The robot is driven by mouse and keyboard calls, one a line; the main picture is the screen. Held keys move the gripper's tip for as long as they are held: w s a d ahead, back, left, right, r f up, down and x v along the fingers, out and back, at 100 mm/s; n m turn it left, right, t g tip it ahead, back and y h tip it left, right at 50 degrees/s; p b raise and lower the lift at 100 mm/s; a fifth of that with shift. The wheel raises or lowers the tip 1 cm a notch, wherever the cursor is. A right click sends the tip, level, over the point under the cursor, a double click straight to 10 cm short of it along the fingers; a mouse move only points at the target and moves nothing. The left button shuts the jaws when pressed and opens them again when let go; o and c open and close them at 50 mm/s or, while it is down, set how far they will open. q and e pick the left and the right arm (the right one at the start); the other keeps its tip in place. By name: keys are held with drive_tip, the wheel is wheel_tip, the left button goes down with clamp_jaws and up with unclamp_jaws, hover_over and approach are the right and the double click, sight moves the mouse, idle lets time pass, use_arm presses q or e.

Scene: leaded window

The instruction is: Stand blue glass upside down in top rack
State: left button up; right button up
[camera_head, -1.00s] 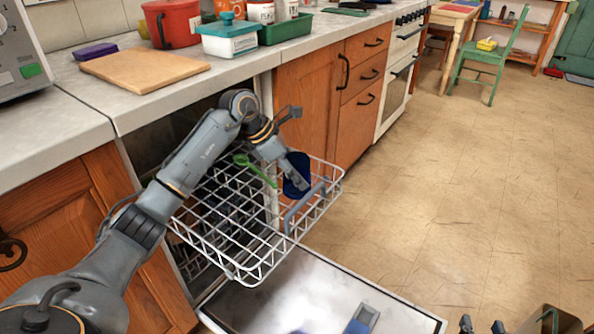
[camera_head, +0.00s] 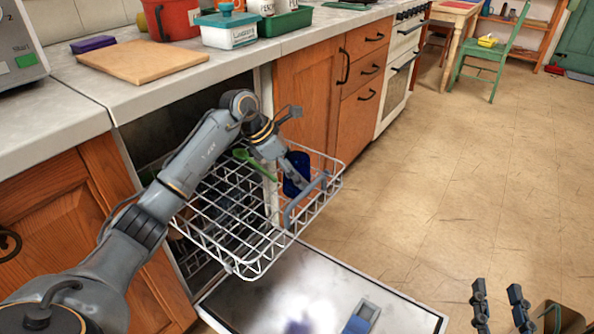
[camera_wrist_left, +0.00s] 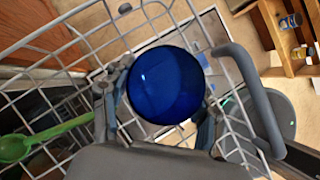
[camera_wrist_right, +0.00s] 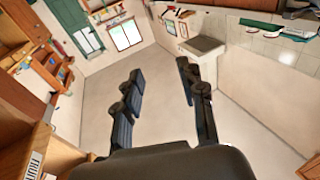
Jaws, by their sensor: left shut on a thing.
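The blue glass (camera_head: 294,176) is inside the front right part of the white wire top rack (camera_head: 240,262), beside the rack's grey handle. My left gripper (camera_head: 291,170) is shut on it from above. In the left wrist view, the blue glass (camera_wrist_left: 166,84) shows as a round blue end between the two fingers, with rack wires around it. I cannot tell whether its lower end touches the rack floor. My right gripper (camera_head: 501,304) is open and empty, low at the right over the floor; it also shows open in the right wrist view (camera_wrist_right: 160,80).
A green spoon (camera_head: 254,164) lies in the rack, left of the glass. The open dishwasher door (camera_head: 270,290) is below the rack, with a blue-grey item (camera_head: 362,318) on it. The counter (camera_head: 190,75) is behind the arm.

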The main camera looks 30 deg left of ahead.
use_arm(q)
drive_tip(key=shift+f, duration=0.3)
use_arm(e)
drive_tip(key=shift+s+r+t, duration=0.1)
drive_tip(key=shift+r+t, duration=0.3)
drive_tip(key=shift+r, duration=0.2)
use_arm(q)
drive_tip(key=shift+f, duration=0.1)
use_arm(e)
drive_tip(key=shift+r, duration=0.3)
use_arm(q)
drive_tip(key=shift+f+b, duration=0.2)
drive_tip(key=shift+b, duration=0.15)
use_arm(e)
drive_tip(key=shift+s+a+r+t, duration=0.1)
drive_tip(key=shift+r+t, duration=0.3)
drive_tip(key=shift+t, duration=0.1)
use_arm(q)
drive_tip(key=o, duration=1.5)
drive_tip(key=shift+o, duration=0.2)
drive_tip(key=v, duration=0.7)
drive_tip(key=shift+r, duration=0.2)
drive_tip(key=shift+s+a, duration=0.1)
drive_tip(key=shift+s, duration=0.05)
